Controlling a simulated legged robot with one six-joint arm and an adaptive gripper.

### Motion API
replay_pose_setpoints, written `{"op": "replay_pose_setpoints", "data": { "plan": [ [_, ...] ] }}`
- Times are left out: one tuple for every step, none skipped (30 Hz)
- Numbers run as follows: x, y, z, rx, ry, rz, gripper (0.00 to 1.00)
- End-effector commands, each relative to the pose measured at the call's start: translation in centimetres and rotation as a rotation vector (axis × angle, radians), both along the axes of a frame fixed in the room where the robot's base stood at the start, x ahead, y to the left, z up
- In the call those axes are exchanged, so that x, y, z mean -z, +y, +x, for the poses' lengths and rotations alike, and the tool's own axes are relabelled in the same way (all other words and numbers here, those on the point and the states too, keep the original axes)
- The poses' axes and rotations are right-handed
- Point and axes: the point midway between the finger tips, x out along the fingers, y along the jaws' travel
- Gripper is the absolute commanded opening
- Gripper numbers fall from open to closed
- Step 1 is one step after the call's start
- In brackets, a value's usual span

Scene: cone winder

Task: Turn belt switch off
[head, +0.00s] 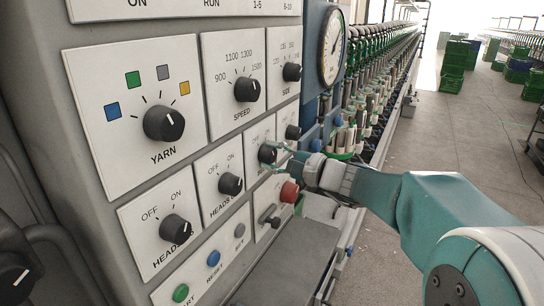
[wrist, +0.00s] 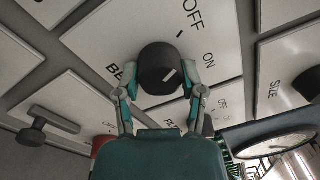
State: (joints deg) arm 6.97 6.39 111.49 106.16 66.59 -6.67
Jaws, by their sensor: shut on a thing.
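The belt switch is a black round knob (wrist: 158,66) on a white plate with OFF and ON marks; the plate's name is partly covered, with only "BE" readable in the wrist view. Its white pointer line shows on the right part of its face, toward the ON side. My gripper (wrist: 160,88) is shut on this knob, one finger on each side. In the head view the knob (head: 266,153) is at the panel's right part, with my gripper (head: 279,153) reaching it from the right. There its pointer is too small to read.
Close around are a heads knob (head: 230,184) at left, another knob (head: 293,132) at upper right, a red button (head: 289,192) and a lever (head: 269,217) below. A grey ledge (head: 285,265) juts out under the panel. The aisle floor (head: 450,130) at right is open.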

Motion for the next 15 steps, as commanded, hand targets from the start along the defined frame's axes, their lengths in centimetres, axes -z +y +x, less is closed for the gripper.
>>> {"op": "replay_pose_setpoints", "data": {
  "plan": [
    [0.2, 0.06, -0.04, -0.003, -0.011, -0.011, 0.04],
    [0.21, 0.07, -0.05, -0.002, -0.02, -0.017, 0.04],
    [0.22, 0.07, -0.05, -0.003, -0.029, -0.023, 0.04],
    [0.23, 0.07, -0.04, -0.004, -0.036, -0.028, 0.04],
    [0.23, 0.07, -0.04, -0.003, -0.042, -0.032, 0.04],
    [0.24, 0.07, -0.05, -0.003, -0.047, -0.036, 0.04],
    [0.26, 0.08, -0.05, -0.004, -0.051, -0.039, 0.04],
    [0.26, 0.08, -0.05, -0.004, -0.054, -0.041, 0.04],
    [0.27, 0.09, -0.06, -0.004, -0.058, -0.043, 0.04],
    [0.27, 0.09, -0.06, -0.004, -0.06, -0.045, 0.04],
    [0.29, 0.09, -0.05, -0.004, -0.061, -0.047, 0.05],
    [0.3, 0.09, -0.05, -0.004, -0.063, -0.048, 0.04],
    [0.31, 0.09, -0.06, -0.004, -0.063, -0.048, 0.04],
    [0.31, 0.09, -0.06, -0.004, -0.064, -0.049, 0.04],
    [0.32, 0.1, -0.06, -0.004, -0.063, -0.05, 0.04]
  ]
}}
